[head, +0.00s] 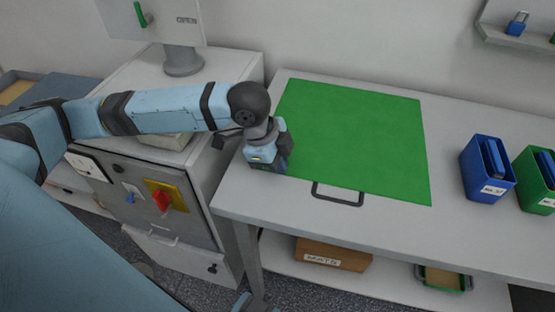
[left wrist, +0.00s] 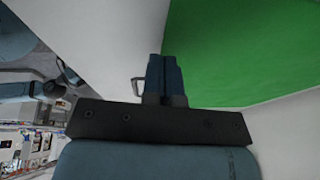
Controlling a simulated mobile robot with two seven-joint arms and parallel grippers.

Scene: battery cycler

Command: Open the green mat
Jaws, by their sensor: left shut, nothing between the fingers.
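The green mat (head: 350,135) lies flat and spread out on the white bench, and it fills the upper right of the left wrist view (left wrist: 250,45). A dark loop handle (head: 338,196) sticks out from its front edge; a dark loop also shows left of the fingers in the left wrist view (left wrist: 138,86). My left gripper (head: 268,166) points down over the mat's left front corner, left of the handle, and hides that corner. Its fingers (left wrist: 165,72) are together with nothing between them. I cannot tell whether they touch the mat. My right gripper is not in view.
A blue bin (head: 482,178) and a green bin (head: 530,185) stand on the bench (head: 445,225) right of the mat. A grey cabinet (head: 150,205) with a red knob stands left of the bench. A cardboard box (head: 333,254) sits on the shelf below.

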